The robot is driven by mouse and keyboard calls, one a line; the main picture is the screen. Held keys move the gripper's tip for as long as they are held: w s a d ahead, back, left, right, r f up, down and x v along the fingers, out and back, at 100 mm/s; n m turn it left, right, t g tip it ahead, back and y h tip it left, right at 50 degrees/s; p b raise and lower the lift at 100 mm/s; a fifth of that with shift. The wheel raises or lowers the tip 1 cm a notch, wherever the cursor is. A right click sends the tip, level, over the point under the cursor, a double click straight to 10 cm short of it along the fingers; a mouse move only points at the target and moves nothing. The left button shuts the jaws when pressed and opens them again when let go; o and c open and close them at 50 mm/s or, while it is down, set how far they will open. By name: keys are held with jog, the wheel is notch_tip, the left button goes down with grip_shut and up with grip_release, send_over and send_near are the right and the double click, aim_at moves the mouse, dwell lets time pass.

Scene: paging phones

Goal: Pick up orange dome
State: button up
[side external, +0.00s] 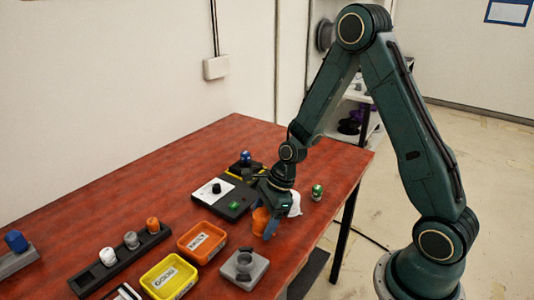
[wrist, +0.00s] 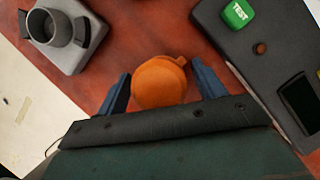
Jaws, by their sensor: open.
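The orange dome (wrist: 160,84) stands on the red table between the two blue fingers of my gripper (wrist: 162,88) in the wrist view. The fingers are apart, with a narrow strip of table showing on each side of the dome. In the side view the orange dome (side external: 260,220) is partly hidden by my gripper (side external: 268,215), which reaches down around it near the table's right edge. The lower part of the dome is hard to see there.
A grey holder with a round cup (side external: 244,268) stands nearby, also in the wrist view (wrist: 62,38). A black device with a green TEST button (wrist: 238,13) lies to the right. Orange (side external: 203,242) and yellow trays (side external: 169,277) and a black rack (side external: 125,262) stand at left. A green-topped piece (side external: 317,192) stands behind.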

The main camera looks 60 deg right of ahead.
aim_at(263, 212)
jog(key=shift+c, duration=0.2)
jog(key=c, duration=0.9)
jog(key=shift+r, duration=0.1)
notch_tip(263, 212, up, 20)
jog(key=shift+f, duration=0.1)
dwell(0.5)
dwell(0.5)
